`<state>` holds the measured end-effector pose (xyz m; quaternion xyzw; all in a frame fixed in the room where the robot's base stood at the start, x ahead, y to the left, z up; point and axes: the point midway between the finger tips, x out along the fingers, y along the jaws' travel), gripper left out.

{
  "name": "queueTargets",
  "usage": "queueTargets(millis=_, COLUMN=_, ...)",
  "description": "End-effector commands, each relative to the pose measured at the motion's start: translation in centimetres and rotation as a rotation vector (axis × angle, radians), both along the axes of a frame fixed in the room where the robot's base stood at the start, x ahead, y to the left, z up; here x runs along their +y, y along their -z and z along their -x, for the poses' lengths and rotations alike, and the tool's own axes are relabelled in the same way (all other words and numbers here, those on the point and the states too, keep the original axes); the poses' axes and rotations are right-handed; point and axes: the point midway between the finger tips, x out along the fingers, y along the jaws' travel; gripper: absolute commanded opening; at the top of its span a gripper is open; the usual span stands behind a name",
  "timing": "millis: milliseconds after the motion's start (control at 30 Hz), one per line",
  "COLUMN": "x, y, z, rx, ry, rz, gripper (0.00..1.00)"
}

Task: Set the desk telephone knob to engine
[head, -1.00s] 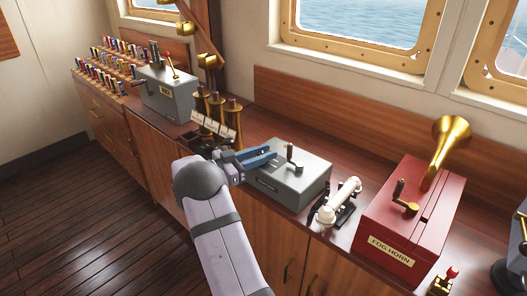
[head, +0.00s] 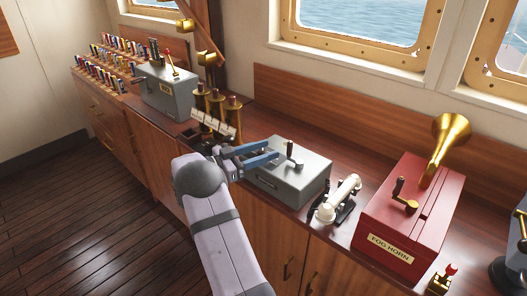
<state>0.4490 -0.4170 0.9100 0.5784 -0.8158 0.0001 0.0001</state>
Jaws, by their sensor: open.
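The desk telephone (head: 339,199) has a white handset lying across a dark base on the console, between the grey box and the red fog horn. Its knob and any markings are too small to make out. My gripper (head: 273,150) has blue fingers that are spread apart and empty. It is over the left part of the grey box, left of the telephone and apart from it. The fingers point right, toward the small lever (head: 291,152) on the grey box. I cannot tell how far the fingertips are from that lever.
The grey box (head: 300,183) stands left of the telephone. The red fog horn box (head: 415,215) with a brass horn (head: 452,135) stands to its right. Brass tubes (head: 217,108) stand behind my gripper. A taller grey lever box (head: 166,92) is farther left.

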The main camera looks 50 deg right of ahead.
Motion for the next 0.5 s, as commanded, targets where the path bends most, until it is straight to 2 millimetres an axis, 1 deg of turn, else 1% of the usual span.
queueTargets(millis=167, x=1.0, y=0.0, z=-0.4, rx=0.0, ry=-0.002, rz=0.0, gripper=0.45)
queueTargets(millis=500, x=5.2, y=0.1, z=-1.9, rx=0.0, ry=-0.003, rz=0.0, gripper=0.45)
